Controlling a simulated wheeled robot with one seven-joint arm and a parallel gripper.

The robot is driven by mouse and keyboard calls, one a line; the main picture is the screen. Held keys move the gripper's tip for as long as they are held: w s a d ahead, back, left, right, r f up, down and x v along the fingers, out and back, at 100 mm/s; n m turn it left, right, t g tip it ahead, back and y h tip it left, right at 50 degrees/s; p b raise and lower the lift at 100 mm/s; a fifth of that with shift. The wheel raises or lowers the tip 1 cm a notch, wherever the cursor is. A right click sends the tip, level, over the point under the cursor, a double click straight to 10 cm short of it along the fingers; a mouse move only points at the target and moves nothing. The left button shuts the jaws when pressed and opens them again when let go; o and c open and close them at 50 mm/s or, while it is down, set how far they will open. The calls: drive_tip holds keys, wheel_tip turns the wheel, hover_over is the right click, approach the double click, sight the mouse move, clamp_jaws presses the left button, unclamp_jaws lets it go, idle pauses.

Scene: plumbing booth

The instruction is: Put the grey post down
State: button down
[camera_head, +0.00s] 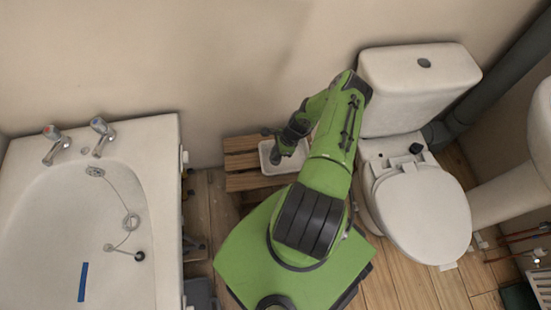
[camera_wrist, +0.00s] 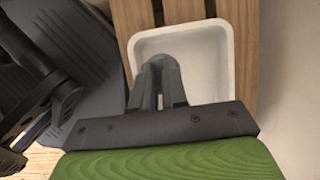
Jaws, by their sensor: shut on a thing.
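My gripper (camera_head: 275,158) points down over a small white tray (camera_head: 289,166) on a wooden slatted stand. In the wrist view, my gripper's dark grey fingers (camera_wrist: 160,72) come together in front of the tray (camera_wrist: 212,75). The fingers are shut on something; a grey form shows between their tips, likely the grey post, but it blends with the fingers. Its lower end is hidden, so I cannot tell whether it touches the tray floor. The visible part of the tray looks empty.
The wooden stand (camera_head: 243,182) is against the wall between the bathtub (camera_head: 155,150) and the toilet (camera_head: 425,215). A small black object (camera_head: 416,148) sits behind the toilet seat. A blue strip (camera_head: 83,282) lies in the tub. Stand slats left of the tray are bare.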

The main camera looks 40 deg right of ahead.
wheel_tip(320, 180, down, 3)
drive_tip(key=shift+r+b, duration=0.1)
drive_tip(key=shift+b, duration=0.4)
drive_tip(key=shift+r, duration=0.1)
drive_tip(key=c, duration=1.2)
unclamp_jaws()
drive_tip(key=shift+o, duration=0.2)
